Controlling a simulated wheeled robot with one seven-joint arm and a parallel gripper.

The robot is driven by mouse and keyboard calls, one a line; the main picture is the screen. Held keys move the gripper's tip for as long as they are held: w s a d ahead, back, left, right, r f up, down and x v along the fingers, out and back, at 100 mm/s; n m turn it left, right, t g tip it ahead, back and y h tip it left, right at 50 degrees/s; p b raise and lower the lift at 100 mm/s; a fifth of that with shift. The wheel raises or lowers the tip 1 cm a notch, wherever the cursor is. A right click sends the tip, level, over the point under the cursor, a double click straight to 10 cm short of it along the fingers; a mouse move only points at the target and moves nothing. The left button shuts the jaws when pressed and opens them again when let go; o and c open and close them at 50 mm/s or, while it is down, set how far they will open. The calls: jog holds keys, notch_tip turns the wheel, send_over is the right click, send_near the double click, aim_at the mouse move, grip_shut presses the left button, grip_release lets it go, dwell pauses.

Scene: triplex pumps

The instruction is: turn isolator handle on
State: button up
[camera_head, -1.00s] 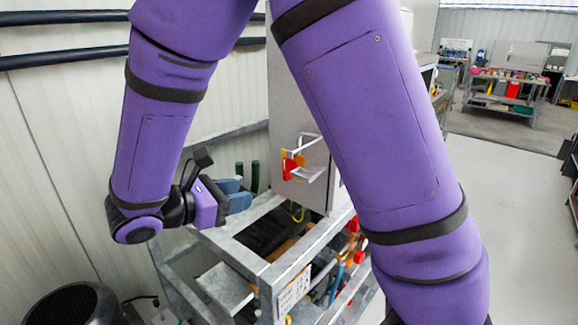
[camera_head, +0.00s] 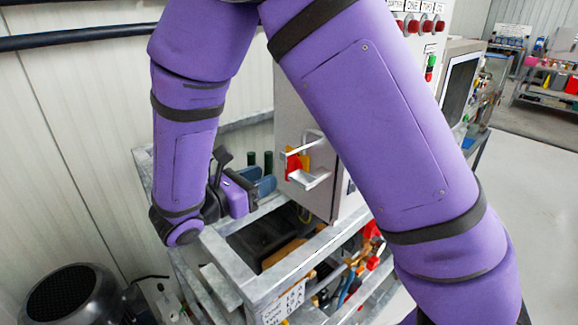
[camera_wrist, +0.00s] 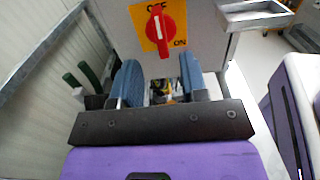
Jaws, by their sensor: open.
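The isolator handle is a red rotary knob (camera_wrist: 161,30) on a yellow plate (camera_wrist: 150,40) marked OFF at the top and ON at the lower right. In the wrist view it stands nearly upright, its top end toward OFF. In the head view the handle (camera_head: 292,164) shows edge-on on the side of the grey cabinet (camera_head: 305,105). My gripper (camera_wrist: 160,82) is open and empty, its two blue fingers apart. In the wrist view the handle lies beyond the fingertips, between them and a little above. In the head view my gripper (camera_head: 264,184) is left of and slightly below the handle, not touching it.
A galvanized frame (camera_head: 235,270) lies below my gripper. Dark green posts (camera_head: 268,161) stand behind it. A black motor (camera_head: 75,297) is at lower left.

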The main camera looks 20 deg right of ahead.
aim_at(286, 167)
jog(key=x, duration=0.7)
jog(key=shift+d, duration=0.2)
